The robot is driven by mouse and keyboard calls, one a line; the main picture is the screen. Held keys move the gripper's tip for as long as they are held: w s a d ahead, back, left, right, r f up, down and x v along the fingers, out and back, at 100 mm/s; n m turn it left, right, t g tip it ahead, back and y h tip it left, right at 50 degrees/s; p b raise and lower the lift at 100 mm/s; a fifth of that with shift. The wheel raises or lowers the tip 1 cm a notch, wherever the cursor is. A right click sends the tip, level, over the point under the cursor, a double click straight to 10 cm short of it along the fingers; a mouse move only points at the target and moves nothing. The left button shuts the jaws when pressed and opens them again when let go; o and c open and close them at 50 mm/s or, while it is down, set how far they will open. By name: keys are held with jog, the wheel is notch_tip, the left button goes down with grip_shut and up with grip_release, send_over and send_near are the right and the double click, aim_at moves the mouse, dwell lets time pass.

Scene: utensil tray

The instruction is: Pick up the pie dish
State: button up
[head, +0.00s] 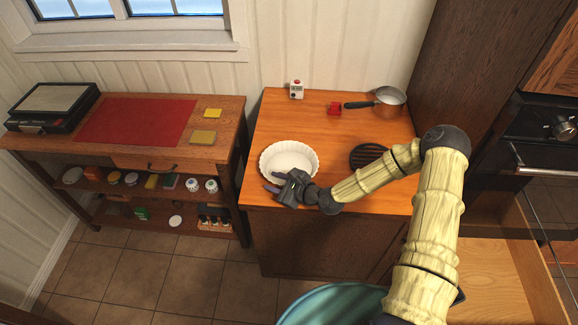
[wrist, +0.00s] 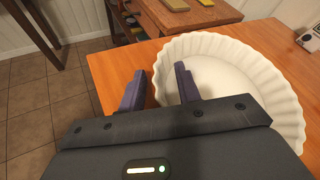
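The white fluted pie dish (head: 290,157) sits on the wooden counter near its front left edge. In the wrist view the pie dish (wrist: 240,78) fills the right side, its near part hidden behind my gripper body. My gripper (head: 275,181) is at the dish's front left rim. In the wrist view my gripper (wrist: 158,82) has its two dark fingers well apart. The right finger overlaps the inside of the dish and the left finger is outside it, with the fluted rim between them. I cannot tell whether either finger touches the rim.
A black round trivet (head: 366,155) lies right of the dish, partly behind my arm. A saucepan (head: 390,97), a red object (head: 334,109) and a white timer (head: 297,90) stand at the back. A side table (head: 225,125) is left, across a gap.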

dwell(0.3)
grip_shut()
jog(key=shift+r, duration=0.1)
dwell(1.2)
